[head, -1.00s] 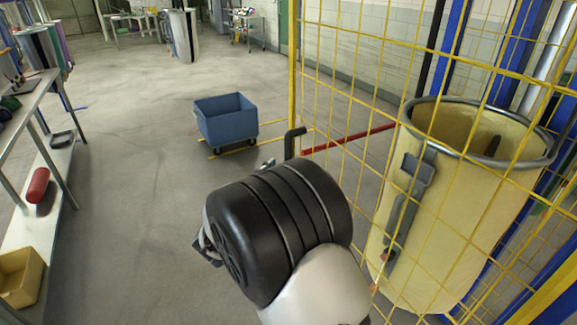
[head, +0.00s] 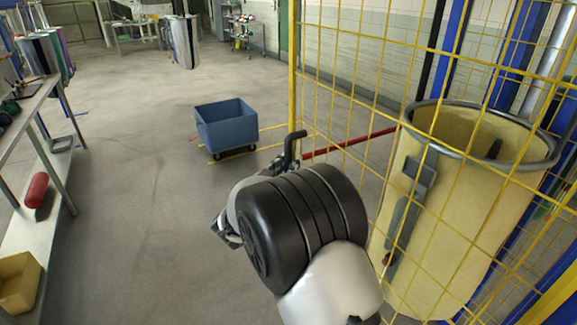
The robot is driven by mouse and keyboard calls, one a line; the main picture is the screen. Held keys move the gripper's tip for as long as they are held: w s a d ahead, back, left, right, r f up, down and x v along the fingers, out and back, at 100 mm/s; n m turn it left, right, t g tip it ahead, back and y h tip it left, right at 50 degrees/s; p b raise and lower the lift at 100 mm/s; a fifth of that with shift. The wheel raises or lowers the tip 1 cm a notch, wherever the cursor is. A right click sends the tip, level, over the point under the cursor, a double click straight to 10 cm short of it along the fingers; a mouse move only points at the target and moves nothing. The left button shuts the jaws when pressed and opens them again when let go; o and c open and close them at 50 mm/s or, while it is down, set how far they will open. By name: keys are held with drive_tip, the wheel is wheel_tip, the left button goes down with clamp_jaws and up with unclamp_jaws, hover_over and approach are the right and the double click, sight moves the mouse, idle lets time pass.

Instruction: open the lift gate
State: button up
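I take this bar to be part of the lift gate, but the frames do not make that certain.
Yellow wire mesh (head: 345,62) and a tall yellow post (head: 292,70) stand on the right. A large cream bag (head: 440,235) with a grey rim hangs behind the mesh. A blue wheeled bin (head: 228,128) stands beyond on open floor. A bench (head: 45,175) lines the left.

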clamp_jaws()
idle(0.5)
